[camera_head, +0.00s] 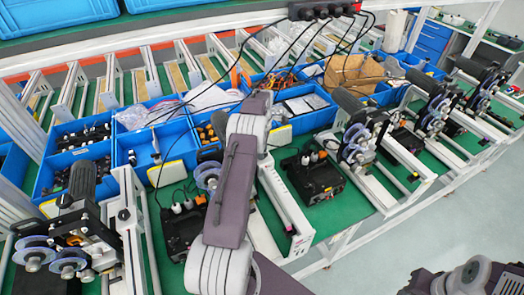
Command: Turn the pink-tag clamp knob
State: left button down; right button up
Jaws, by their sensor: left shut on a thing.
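My left arm (226,190) rises through the middle of the view, in front of a coder unit. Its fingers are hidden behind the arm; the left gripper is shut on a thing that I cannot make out. Part of that coder shows left of the arm as a pale reel (208,176) and a black box (181,232). A small pink mark (290,228) shows on the pale rail to the right of the arm; I cannot tell whether it is the pink tag. No clamp knob shows clearly. My right arm (480,277) shows at the lower right, its gripper outside the view.
Coder units with reels stand at the left (70,235) and at the right (360,143). A black box (312,178) sits on the green bench between rails. Blue bins (143,143) line the back, and black cables (300,45) hang above. The floor (400,245) at right is clear.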

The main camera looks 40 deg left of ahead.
pick_arm(q)
jog(key=shift+d+f, duration=0.1)
jog(key=c, duration=1)
grip_release()
jog(key=shift+o, duration=0.2)
jog(key=shift+w, duration=0.2)
notch_tip(320, 180, up, 9)
jog(key=b, duration=0.1)
